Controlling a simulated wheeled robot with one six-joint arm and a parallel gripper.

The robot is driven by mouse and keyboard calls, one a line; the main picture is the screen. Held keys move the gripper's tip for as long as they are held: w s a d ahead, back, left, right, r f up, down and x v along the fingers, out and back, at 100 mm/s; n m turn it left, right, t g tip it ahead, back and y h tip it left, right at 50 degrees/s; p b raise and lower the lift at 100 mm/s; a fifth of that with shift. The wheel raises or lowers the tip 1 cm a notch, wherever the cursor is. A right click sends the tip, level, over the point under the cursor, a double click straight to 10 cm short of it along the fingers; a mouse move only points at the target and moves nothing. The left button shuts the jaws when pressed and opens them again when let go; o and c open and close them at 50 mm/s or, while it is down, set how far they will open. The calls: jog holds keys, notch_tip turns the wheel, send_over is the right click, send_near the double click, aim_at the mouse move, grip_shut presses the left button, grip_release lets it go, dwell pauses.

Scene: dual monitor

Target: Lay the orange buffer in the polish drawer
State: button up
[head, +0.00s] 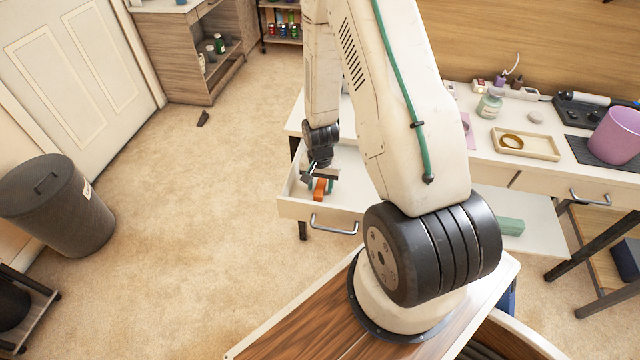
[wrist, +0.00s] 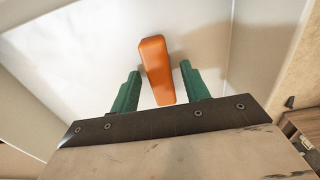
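The orange buffer (head: 319,190) is inside the open white drawer (head: 292,207) at the left end of the desk. In the wrist view the buffer (wrist: 156,68) appears to lie on the drawer's pale floor (wrist: 95,50). My gripper (head: 317,184) is low inside the drawer, just over the buffer. In the wrist view its two green fingers (wrist: 162,83) are apart, one on each side of the buffer's near end. A gap shows between each finger and the buffer. My arm hides part of the drawer's right side.
The drawer's front has a metal handle (head: 334,226). A teal block (head: 510,226) lies on a white surface right of my arm. The desktop holds a tray (head: 540,148), a jar (head: 490,103) and a pink bin (head: 614,136).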

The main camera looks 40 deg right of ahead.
notch_tip(320, 180, up, 12)
notch_tip(320, 180, up, 10)
jog(key=n, duration=0.2)
send_over(320, 186)
jog(key=a, duration=0.4)
jog(key=s+a+r+n, duration=0.4)
jog(key=s+a+r, duration=0.1)
jog(key=s+r, duration=0.5)
jog(key=s+a+r+n+t, duration=0.1)
jog(key=s+a+r+n, duration=0.3)
jog(key=s+r, duration=0.5)
notch_tip(320, 186, up, 2)
jog(key=shift+s+a+r, duration=0.25)
jog(key=shift+s+a, duration=0.1)
jog(key=shift+a, duration=0.45)
